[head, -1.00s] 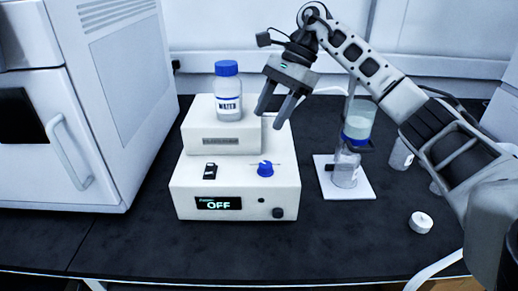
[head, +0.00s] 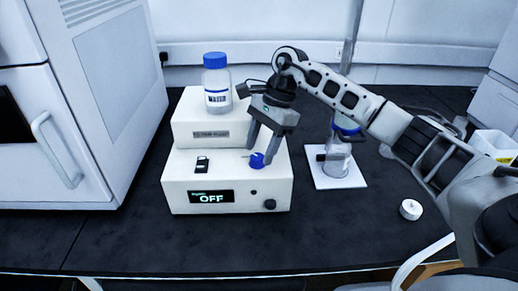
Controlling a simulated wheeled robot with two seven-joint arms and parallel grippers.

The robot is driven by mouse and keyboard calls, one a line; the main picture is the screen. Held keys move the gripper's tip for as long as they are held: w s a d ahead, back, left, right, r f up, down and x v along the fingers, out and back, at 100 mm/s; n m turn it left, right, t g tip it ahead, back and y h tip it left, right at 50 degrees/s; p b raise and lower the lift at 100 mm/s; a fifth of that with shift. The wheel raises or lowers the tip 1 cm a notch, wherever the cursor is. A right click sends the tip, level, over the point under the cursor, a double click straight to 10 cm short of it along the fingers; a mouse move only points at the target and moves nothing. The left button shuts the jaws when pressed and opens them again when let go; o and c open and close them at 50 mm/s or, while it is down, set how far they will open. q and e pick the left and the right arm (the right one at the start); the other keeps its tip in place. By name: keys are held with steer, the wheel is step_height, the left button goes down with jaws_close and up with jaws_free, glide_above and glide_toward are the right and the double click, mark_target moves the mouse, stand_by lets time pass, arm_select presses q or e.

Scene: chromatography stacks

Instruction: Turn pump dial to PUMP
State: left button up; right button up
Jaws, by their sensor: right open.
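The pump (head: 228,205) is a white box on the dark bench. Its front display (head: 211,197) reads OFF. A small black dial (head: 270,204) sits at the right of the front face. A blue knob (head: 257,160) stands on the top face, and a black rocker switch (head: 202,164) is left of it. My right gripper (head: 260,158) is open, pointing down, with its fingers on either side of the blue knob. I cannot tell whether they touch it. My left gripper is not in view.
A blue-capped bottle (head: 217,84) stands on the pump's raised rear part. A glass vessel on a white plate (head: 342,182) stands to the right, under my right arm. A white cap (head: 410,209) lies farther right. A large white cabinet (head: 62,110) fills the left.

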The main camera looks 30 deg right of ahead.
steer(key=shift+x, duration=0.75)
steer(key=c, duration=1)
